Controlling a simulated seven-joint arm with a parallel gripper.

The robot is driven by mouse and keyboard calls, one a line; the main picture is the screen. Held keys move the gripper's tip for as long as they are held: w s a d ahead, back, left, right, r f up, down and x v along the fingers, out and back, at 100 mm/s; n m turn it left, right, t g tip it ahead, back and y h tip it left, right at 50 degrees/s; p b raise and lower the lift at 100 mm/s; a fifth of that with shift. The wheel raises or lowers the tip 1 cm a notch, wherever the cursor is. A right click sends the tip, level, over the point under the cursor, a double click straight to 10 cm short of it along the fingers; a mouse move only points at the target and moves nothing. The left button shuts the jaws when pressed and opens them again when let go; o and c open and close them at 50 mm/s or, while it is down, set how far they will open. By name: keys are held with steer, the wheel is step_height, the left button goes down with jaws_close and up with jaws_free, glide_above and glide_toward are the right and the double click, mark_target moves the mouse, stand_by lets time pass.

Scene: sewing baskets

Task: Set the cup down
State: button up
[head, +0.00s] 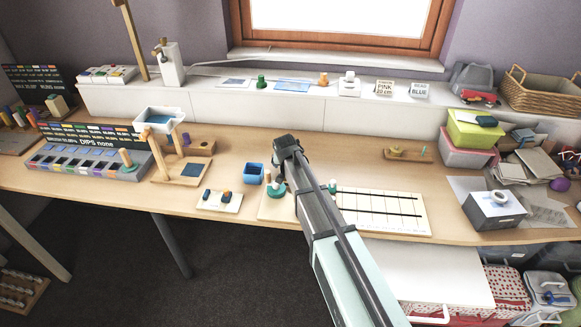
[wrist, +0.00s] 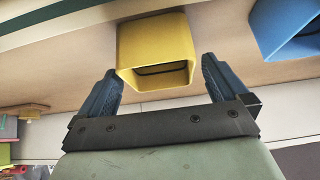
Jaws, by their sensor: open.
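A yellow square cup (wrist: 150,42) is in the wrist view, its open end facing the camera. It lies between and just beyond the fingertips of my gripper (wrist: 160,75). A blue cup (head: 253,173) stands on the table left of my arm in the head view; a blue cup also shows at the right in the wrist view (wrist: 285,28). My arm hides the yellow cup in the head view.
A white board with black lines (head: 385,211) lies right of my arm. A small pale tray with dark pieces (head: 219,200) is left of the blue cup. Table between the blue cup and the back shelf is clear.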

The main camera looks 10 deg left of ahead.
steer(key=v, duration=0.9)
steer(key=shift+r, duration=0.35)
steer(key=shift+s, duration=0.15)
